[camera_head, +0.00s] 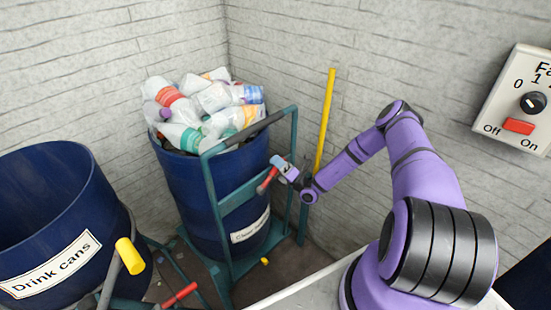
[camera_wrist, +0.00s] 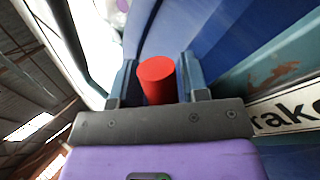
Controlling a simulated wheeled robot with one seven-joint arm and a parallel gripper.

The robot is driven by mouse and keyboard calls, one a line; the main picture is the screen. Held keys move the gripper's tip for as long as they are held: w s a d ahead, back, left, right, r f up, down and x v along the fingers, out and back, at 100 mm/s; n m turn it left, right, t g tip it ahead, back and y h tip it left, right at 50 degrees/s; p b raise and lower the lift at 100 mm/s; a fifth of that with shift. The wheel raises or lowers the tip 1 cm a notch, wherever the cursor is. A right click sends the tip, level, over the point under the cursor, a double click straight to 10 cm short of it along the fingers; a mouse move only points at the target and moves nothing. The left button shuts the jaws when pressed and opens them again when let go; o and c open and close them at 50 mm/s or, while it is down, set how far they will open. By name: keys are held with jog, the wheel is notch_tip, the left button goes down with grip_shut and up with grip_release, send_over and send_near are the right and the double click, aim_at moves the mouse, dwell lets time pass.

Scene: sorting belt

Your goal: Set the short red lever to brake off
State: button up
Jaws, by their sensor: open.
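The short red lever (camera_head: 266,181) is on the teal frame in front of the far blue drum, and its handle slants in the head view. My gripper (camera_head: 279,165) is right at the lever's upper end, reaching in from the right. In the wrist view the round red end of the lever (camera_wrist: 156,78) lies between the two jaws of my gripper (camera_wrist: 157,62). The jaws are apart, with the lever between them; I cannot tell whether either touches it. A white label (camera_wrist: 291,112) reading "rake" is cut off at the right edge. No off mark is readable.
The far blue drum (camera_head: 185,200) is heaped with plastic bottles (camera_head: 210,98). A tall yellow bar (camera_head: 325,120) stands close behind my gripper. A "Drink cans" drum (camera_head: 35,200), a yellow-ended handle (camera_head: 130,256) and another red handle (camera_head: 180,295) are at the left.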

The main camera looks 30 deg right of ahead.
jog(key=s+a+r+n+g+y, duration=0.1)
jog(key=s+a+r+n+g, duration=0.1)
jog(key=a+n+g, duration=0.5)
jog(key=s+a+r+n+g, duration=0.25)
jog(key=a+n, duration=0.35)
jog(key=n, duration=0.4)
jog(key=v, duration=1.1)
jog(key=s+a+r+n+g, duration=0.1)
jog(key=r+n+g, duration=0.4)
jog(key=r, duration=0.5)
jog(key=s+a+r+n+g, duration=0.2)
jog(key=a+r+n+g, duration=0.2)
jog(key=r, duration=0.6)
jog(key=shift+s+n+g, duration=0.35)
jog(key=shift+n+g, duration=0.2)
jog(key=shift+n, duration=0.45)
jog(key=shift+a+r, duration=0.15)
